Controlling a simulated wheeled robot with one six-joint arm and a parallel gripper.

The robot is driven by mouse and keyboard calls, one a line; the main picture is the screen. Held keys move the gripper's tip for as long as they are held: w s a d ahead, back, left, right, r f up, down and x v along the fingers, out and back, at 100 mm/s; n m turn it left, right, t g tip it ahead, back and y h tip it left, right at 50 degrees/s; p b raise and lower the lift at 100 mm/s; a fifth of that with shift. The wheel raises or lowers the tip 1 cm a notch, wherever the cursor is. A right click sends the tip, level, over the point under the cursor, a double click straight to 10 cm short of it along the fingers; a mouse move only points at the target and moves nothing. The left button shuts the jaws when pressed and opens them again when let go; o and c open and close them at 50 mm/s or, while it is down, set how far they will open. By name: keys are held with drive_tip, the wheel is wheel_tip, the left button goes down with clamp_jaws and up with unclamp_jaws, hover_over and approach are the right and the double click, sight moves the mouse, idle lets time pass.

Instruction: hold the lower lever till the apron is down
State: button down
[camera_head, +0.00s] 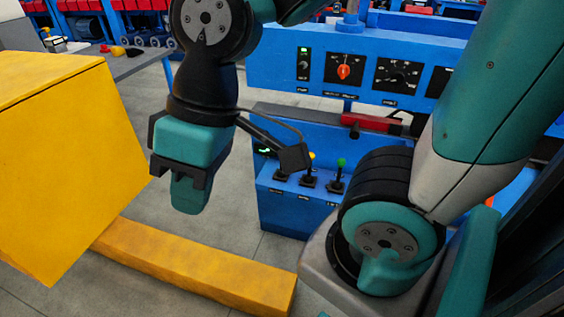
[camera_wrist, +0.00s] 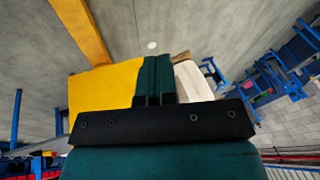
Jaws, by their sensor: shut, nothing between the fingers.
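A low blue console (camera_head: 290,206) carries a row of small levers. One lever has a yellow knob (camera_head: 311,158) and one to its right has a green knob (camera_head: 340,163). Another lever at the left of the row is mostly hidden behind my wrist camera bracket. The labels under them are too small to read, so I cannot tell which is the lower lever. My gripper (camera_head: 187,195) is shut and empty, pointing down left of the console and apart from the levers. Its closed fingers also show in the wrist view (camera_wrist: 154,80). I cannot make out the apron.
A large yellow block (camera_head: 70,160) stands at the left, and a yellow beam (camera_head: 195,268) lies on the floor below my gripper. A blue panel (camera_head: 270,70) with dials and a red knob (camera_head: 344,72) is above the console. Grey floor is clear between beam and console.

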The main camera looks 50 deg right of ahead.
drive_tip(key=w+d+f+m+t+b, duration=0.4)
drive_tip(key=w+f+b, duration=0.3)
drive_tip(key=f+b, duration=0.25)
drive_tip(key=w+d+f+m+t+b, duration=0.35)
drive_tip(key=w+f+b, duration=0.35)
drive_tip(key=b, duration=0.4)
drive_tip(key=w+d+f+m+t+b, duration=0.3)
drive_tip(key=w+f+m+t+b, duration=0.25)
drive_tip(key=f+b, duration=0.45)
drive_tip(key=w+d+f+m+t+h+b, duration=0.35)
drive_tip(key=d+f+b, duration=0.25)
drive_tip(key=d+b, duration=0.35)
drive_tip(key=s+d+f+m+h+b, duration=0.3)
drive_tip(key=d+f+m+h+b, duration=0.3)
drive_tip(key=d+m+h+b, duration=0.1)
drive_tip(key=s+d+f+m+h+b, duration=0.4)
drive_tip(key=d+f+m+h+b, duration=0.2)
drive_tip(key=d+h+b, duration=0.3)
drive_tip(key=d+m+b, duration=0.1)
drive_tip(key=d+b, duration=0.1)
drive_tip(key=b, duration=0.1)
drive_tip(key=shift+s+d+f, duration=0.15)
drive_tip(key=shift+s+f, duration=0.15)
drive_tip(key=shift+w+r+t, duration=0.1)
drive_tip(key=shift+t, duration=0.15)
